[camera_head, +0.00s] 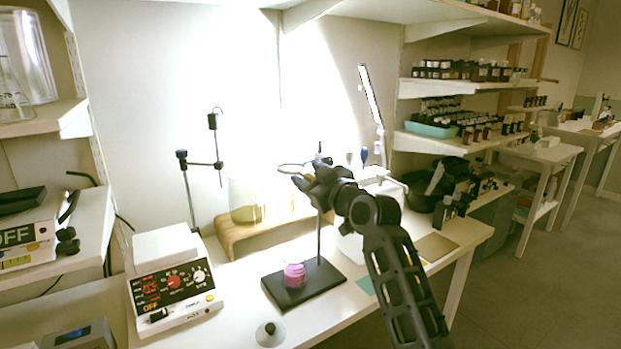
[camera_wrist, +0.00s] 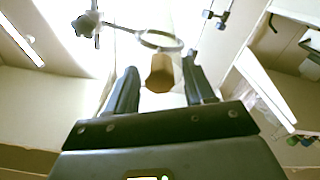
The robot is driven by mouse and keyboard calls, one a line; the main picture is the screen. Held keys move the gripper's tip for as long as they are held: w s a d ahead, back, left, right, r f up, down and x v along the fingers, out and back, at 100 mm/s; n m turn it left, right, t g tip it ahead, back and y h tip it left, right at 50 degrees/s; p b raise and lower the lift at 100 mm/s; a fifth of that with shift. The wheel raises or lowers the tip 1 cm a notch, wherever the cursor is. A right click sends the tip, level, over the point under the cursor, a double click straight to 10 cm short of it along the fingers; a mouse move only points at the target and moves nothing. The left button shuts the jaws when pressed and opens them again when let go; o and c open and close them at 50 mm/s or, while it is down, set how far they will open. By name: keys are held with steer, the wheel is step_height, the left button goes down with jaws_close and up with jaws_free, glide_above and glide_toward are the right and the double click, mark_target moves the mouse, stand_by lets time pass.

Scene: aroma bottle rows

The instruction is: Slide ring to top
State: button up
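A lab stand has a black base (camera_head: 303,284) and a thin upright rod (camera_head: 319,240). Its thin grey ring (camera_head: 291,168) is level with my gripper (camera_head: 308,174), at the upper part of the rod. The wrist view shows the ring (camera_wrist: 161,40) just beyond the fingertips, with its arm running left to a dark clamp (camera_wrist: 88,23). My gripper (camera_wrist: 160,82) has its fingers apart. A tan faceted piece (camera_wrist: 160,73) appears between them, with gaps at both sides; I cannot tell what it belongs to. My gripper hides the rod's upper part in the head view.
A pink object (camera_head: 294,275) sits on the black base. A beaker (camera_head: 246,203) stands on a wooden riser (camera_head: 232,236) behind. A second stand with clamps (camera_head: 189,190) and a hotplate (camera_head: 172,290) are at left. Shelves of bottles (camera_head: 465,70) are at right.

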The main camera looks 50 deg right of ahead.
steer(key=shift+f, duration=0.1)
steer(key=shift+s, duration=0.2)
steer(key=b+v, duration=0.1)
steer(key=v, duration=0.6)
steer(key=shift+s+b, duration=0.25)
steer(key=shift+b, duration=0.15)
steer(key=shift+a, duration=0.1)
steer(key=s+a+f+m+g+y, duration=0.1)
steer(key=s+a+f+m+g, duration=0.15)
steer(key=s+a+f, duration=1.45)
steer(key=s+a+y, duration=0.1)
steer(key=s+a, duration=0.2)
steer(key=s, duration=0.4)
steer(key=s+a+y, duration=0.1)
steer(key=s+a, duration=0.3)
steer(key=s, duration=0.3)
steer(key=s+a+r+n+y, duration=0.1)
steer(key=s+a+y, duration=0.1)
steer(key=s+a, duration=0.2)
steer(key=s, duration=0.3)
